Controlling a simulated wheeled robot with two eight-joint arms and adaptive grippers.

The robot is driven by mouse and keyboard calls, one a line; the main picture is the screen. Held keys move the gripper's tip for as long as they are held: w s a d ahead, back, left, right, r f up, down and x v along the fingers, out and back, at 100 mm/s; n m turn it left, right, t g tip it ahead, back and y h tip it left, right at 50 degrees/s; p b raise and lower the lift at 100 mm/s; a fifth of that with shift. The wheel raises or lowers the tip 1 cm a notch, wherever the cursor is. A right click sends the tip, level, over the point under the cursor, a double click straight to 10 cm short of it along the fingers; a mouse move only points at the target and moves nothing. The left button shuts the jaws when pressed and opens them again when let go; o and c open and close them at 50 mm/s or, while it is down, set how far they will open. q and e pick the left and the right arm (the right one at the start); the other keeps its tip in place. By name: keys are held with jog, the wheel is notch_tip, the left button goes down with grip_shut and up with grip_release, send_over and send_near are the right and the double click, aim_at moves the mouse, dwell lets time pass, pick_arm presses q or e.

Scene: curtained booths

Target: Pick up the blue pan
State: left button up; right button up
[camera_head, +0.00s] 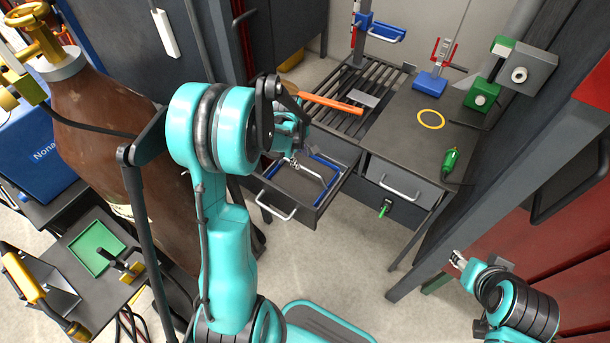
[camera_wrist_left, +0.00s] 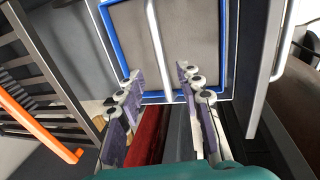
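The blue pan (camera_head: 324,164) is a shallow grey tray with a blue rim. It lies in the pulled-out left drawer (camera_head: 317,207) of the workbench, partly hidden by my left gripper and arm. In the left wrist view the pan (camera_wrist_left: 190,40) fills the upper middle, with a silver bar (camera_wrist_left: 155,45) across it. My left gripper (camera_head: 292,158) is over the drawer. Its fingers (camera_wrist_left: 158,95) are spread apart, near the pan's rim, with nothing held between them. Whether they touch the rim is unclear. My right gripper (camera_head: 457,261) is at the lower right, away from the pan; its fingers are too small to read.
An orange-handled tool (camera_head: 332,104) lies on the slatted bench top above the drawer. A green tool (camera_head: 449,160) and a yellow ring (camera_head: 431,119) lie on the right bench top. A brown gas cylinder (camera_head: 105,120) stands at the left. Floor (camera_head: 345,262) in front is clear.

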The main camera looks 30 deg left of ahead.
aim_at(302, 168)
pick_arm(q)
jog(key=f+b, duration=0.1)
jog(key=f, duration=0.1)
jog(key=w+f+b, duration=0.1)
jog(key=f, duration=0.2)
jog(key=f+b, duration=0.1)
jog(key=f, duration=0.1)
jog(key=shift+w+f, duration=0.15)
jog(key=shift+f, duration=0.15)
jog(key=shift+r, duration=0.1)
jog(key=shift+c, duration=0.4)
grip_shut()
